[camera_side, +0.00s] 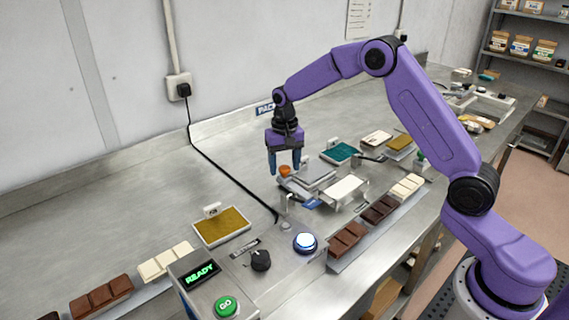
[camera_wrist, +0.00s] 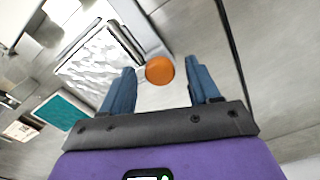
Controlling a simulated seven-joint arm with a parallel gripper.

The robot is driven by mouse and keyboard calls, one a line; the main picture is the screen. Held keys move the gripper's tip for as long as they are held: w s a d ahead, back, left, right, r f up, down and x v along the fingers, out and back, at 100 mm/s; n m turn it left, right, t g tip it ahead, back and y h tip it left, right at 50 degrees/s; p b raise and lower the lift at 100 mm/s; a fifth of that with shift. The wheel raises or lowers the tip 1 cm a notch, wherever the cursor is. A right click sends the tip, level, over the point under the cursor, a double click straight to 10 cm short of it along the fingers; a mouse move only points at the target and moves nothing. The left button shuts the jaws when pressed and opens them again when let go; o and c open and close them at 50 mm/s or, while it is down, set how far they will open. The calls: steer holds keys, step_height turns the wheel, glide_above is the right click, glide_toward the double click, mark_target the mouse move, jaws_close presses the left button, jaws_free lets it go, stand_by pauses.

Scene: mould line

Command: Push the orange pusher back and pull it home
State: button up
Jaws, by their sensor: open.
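The orange pusher knob (camera_side: 285,170) is a small round ball at the back end of a metal slide. In the wrist view the orange knob (camera_wrist: 160,70) lies between the two blue fingers, a little beyond their tips. My gripper (camera_side: 285,172) is open, pointing down, with its blue fingers on either side of the knob in the side view. It also shows open and empty in the wrist view (camera_wrist: 162,75). I cannot tell whether a finger touches the knob. The metal mould station (camera_side: 312,175) is right beside the knob.
A black cable (camera_side: 228,171) runs across the bench left of the gripper. A control box with a green READY display (camera_side: 201,275) is in front. The back left bench is clear.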

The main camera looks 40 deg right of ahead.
jaws_close()
steer(key=shift+s, duration=4.45)
jaws_free()
step_height(320, 180, up, 18)
steer(key=shift+f, duration=0.25)
steer(key=shift+s, duration=0.1)
